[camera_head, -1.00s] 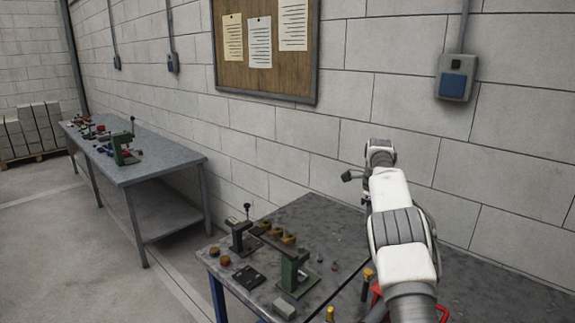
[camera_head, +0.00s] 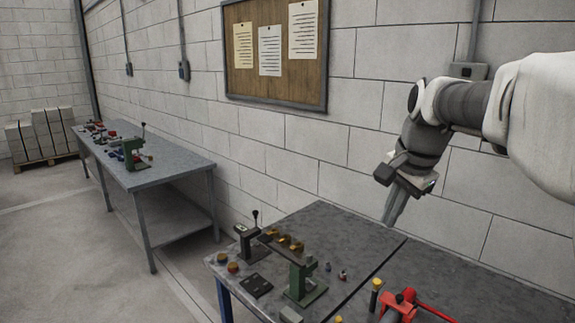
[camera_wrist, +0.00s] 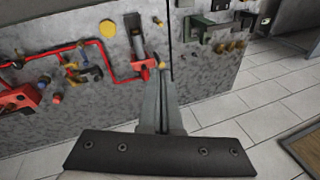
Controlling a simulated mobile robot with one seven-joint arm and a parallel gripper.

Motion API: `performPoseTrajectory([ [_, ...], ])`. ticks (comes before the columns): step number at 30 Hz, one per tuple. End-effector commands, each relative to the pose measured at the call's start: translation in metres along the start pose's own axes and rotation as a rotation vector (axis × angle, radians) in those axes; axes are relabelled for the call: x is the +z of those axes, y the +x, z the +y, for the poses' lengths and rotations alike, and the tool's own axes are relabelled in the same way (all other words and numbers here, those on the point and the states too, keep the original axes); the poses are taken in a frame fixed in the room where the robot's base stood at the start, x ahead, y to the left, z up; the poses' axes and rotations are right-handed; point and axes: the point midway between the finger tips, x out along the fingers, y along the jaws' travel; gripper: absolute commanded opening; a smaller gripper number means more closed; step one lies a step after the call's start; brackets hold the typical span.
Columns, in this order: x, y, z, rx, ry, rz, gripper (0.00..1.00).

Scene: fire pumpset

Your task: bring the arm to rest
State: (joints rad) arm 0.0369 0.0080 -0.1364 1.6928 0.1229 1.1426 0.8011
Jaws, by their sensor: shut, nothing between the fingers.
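My gripper (camera_head: 391,212) hangs from my raised arm at the right of the head view. It is shut and empty, its fingers pointing down above the near workbench (camera_head: 330,225). It is apart from the bench and from everything on it. In the wrist view my closed fingers (camera_wrist: 163,85) reach up the middle of the picture, with red pipework (camera_wrist: 97,42) on the bench beyond them. My arm comes in from the right edge of the head view.
On the near bench stand a green fixture (camera_head: 303,280), a dark lever press (camera_head: 248,238) and a red-handled part (camera_head: 408,300). A second bench (camera_head: 165,170) stands at the left. A noticeboard (camera_head: 275,88) and a wall box (camera_head: 467,70) are on the block wall behind.

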Motion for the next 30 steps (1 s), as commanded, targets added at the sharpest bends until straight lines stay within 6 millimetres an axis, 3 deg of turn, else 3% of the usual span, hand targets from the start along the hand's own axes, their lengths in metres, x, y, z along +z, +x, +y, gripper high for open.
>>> performPoseTrajectory([
  [8,0.073,-0.021,0.061,-0.047,-0.393,0.054,0.0],
  [18,0.144,-0.007,0.14,-0.051,-0.856,0.153,0.0],
  [24,0.162,0.005,0.164,-0.039,-0.999,0.187,0.0],
  [30,0.164,0.007,0.168,-0.036,-1.025,0.191,0.0],
])
